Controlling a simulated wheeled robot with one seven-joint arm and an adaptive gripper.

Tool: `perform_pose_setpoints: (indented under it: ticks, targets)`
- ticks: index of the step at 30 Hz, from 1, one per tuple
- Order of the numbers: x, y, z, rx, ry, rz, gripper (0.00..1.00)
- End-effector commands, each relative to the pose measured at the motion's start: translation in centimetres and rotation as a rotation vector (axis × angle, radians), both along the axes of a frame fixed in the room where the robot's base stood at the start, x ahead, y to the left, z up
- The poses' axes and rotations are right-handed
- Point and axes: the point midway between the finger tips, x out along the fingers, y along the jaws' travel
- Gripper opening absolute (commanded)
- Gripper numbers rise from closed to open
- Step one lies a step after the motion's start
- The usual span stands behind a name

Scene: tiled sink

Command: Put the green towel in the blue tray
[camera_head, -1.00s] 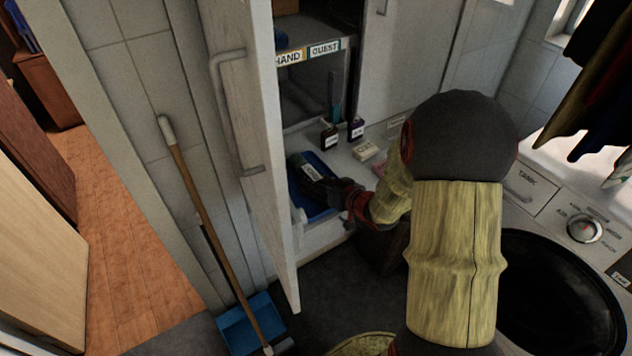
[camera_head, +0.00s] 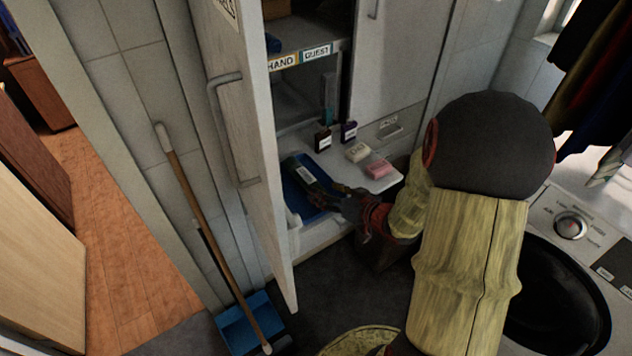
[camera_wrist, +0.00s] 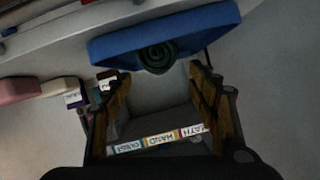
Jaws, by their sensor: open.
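The blue tray (camera_head: 297,203) sits on the counter by the open cabinet door. A dark green rolled towel (camera_head: 304,174) with a pale label lies in the tray; in the wrist view its rolled end (camera_wrist: 158,56) shows against the blue tray (camera_wrist: 215,22). My gripper (camera_head: 345,203) is at the tray's right edge, partly over it. In the wrist view my gripper (camera_wrist: 156,85) has its two fingers well apart, with nothing between them. The towel's end is beyond the fingertips, apart from them.
The open cabinet door (camera_head: 245,150) is close on the left. A labelled shelf (camera_head: 310,55) is above. A washing machine (camera_head: 560,290) is at right.

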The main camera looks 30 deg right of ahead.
Motion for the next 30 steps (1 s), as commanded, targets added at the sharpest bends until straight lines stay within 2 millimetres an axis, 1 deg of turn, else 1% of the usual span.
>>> perform_pose_setpoints:
  ticks: [1, 3, 9, 13, 30]
  targets:
    - [-0.9, -0.2, 0.6, 0.001, 0.0, -0.005, 0.59]
    - [-1.9, -0.3, 1.0, 0.001, 0.0, -0.004, 0.59]
    - [-3.4, -0.5, 1.4, 0.0, 0.0, -0.001, 0.59]
    - [-3.7, -0.4, 1.5, 0.0, 0.0, 0.001, 0.59]
    - [-3.7, -0.4, 1.4, 0.0, 0.0, 0.001, 0.59]
